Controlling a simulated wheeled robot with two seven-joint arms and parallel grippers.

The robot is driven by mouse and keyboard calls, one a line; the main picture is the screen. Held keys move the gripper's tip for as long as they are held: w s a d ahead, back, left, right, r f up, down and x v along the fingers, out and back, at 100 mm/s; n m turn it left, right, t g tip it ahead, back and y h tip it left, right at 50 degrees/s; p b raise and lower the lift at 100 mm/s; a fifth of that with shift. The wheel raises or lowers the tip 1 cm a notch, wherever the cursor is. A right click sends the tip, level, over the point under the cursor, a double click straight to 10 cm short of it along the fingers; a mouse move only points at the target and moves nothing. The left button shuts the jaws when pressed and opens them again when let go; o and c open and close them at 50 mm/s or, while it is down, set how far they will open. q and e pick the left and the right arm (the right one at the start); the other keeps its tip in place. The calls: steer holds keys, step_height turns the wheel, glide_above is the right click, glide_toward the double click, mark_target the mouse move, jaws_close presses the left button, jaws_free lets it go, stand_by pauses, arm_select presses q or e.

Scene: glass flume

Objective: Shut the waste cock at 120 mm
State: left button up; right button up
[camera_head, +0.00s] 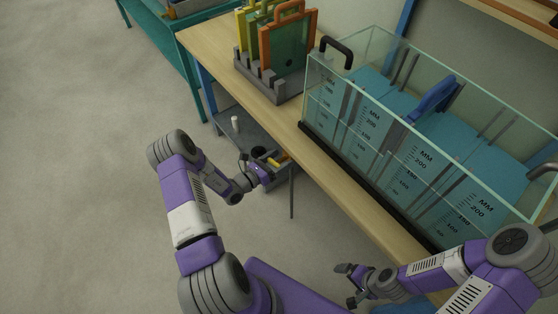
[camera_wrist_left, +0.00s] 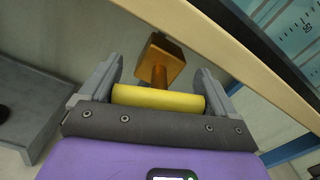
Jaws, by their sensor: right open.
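The waste cock shows in the left wrist view as a brass block with a short stem (camera_wrist_left: 158,62) and a yellow cross handle (camera_wrist_left: 158,98). In the head view my left gripper (camera_head: 268,168) is below the bench's front edge, by a small yellow part (camera_head: 280,160); the cock's body is hard to make out there. The glass flume (camera_head: 420,150) holds blue water and has MM scales on its front. My right gripper (camera_head: 352,285) is open and empty, in front of the bench.
The wooden bench (camera_head: 215,55) carries the flume and a grey rack (camera_head: 275,85) with coloured framed plates. A blue plate (camera_head: 433,98) stands across the flume. A grey low shelf (camera_head: 235,140) with a white cylinder (camera_head: 235,123) is below. Floor at left is clear.

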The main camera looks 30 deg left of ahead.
arm_select(q)
steer(key=shift+c, duration=0.9)
steer(key=shift+m+p, duration=0.4)
steer(key=shift+m, duration=0.8)
steer(key=shift+d+m, duration=0.1)
steer(key=shift+m, duration=0.8)
steer(key=shift+f, duration=0.1)
steer(key=o, duration=0.8)
steer(key=shift+s, duration=0.1)
steer(key=p+v, duration=0.1)
steer(key=v, duration=0.6)
steer(key=shift+s+p, duration=0.2)
steer(key=shift+p, duration=0.1)
